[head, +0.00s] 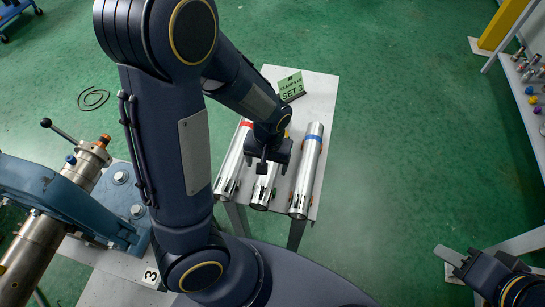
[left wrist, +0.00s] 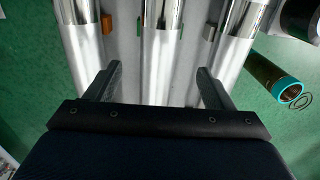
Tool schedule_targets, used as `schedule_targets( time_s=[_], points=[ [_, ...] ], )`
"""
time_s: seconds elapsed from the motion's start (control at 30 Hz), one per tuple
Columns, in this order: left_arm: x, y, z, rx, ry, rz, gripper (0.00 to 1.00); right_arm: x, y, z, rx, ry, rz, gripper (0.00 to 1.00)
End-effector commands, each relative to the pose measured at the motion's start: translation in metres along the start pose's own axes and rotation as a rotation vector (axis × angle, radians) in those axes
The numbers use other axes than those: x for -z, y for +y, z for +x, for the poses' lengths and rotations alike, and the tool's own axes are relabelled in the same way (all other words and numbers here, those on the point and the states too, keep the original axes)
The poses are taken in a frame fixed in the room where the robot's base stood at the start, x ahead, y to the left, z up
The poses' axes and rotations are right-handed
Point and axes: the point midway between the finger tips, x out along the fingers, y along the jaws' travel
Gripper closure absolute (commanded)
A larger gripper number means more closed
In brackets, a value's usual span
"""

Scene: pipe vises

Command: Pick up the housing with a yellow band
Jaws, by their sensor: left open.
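Three silvery tube housings lie side by side on a small light table. The left housing (head: 233,160) has a red band and the right housing (head: 306,170) has a blue band. The middle housing (head: 262,190) has its far part hidden by my left gripper (head: 266,163); no yellow band shows. In the left wrist view my left gripper (left wrist: 157,88) is open and empty, its fingers apart on either side of the middle housing (left wrist: 161,65). My right gripper (head: 452,258) is at the lower right, away from the table; its jaw state is unclear.
A green "SET 3" sign (head: 291,88) stands at the table's back. A blue vise (head: 75,205) holding a metal pipe is at left. A shelf (head: 530,100) with small coloured parts is at right. A tube with a teal rim (left wrist: 288,90) shows in the left wrist view.

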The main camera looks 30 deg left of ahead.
Motion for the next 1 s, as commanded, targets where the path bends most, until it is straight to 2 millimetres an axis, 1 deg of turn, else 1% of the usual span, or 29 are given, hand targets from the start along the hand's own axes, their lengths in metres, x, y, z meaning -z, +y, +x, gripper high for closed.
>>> schedule_targets(
  time_s=[0.1, 0.27, 0.53, 0.67, 0.87, 1.0],
  points=[
    [0.001, -0.001, 0.014, 0.010, -0.003, 0.000, 0.25, -0.001, 0.001, 0.002, 0.000, 0.000, 0.000, 0.64],
    [0.001, -0.001, 0.032, 0.009, -0.004, 0.000, 0.25, -0.001, 0.001, 0.002, 0.000, 0.000, 0.000, 0.64],
    [0.006, 0.001, 0.069, 0.008, -0.005, 0.000, 0.25, -0.001, 0.001, 0.001, 0.000, 0.000, 0.000, 0.64],
    [0.007, 0.002, 0.077, 0.006, -0.002, 0.001, 0.25, -0.001, 0.001, 0.001, 0.000, 0.000, 0.000, 0.64],
    [0.007, 0.002, 0.077, 0.005, 0.000, 0.001, 0.25, -0.001, 0.001, 0.001, 0.000, 0.000, 0.000, 0.64],
    [0.007, 0.002, 0.077, 0.005, -0.001, 0.001, 0.42, -0.001, 0.001, 0.001, 0.000, 0.000, 0.000, 0.64]
  ],
)
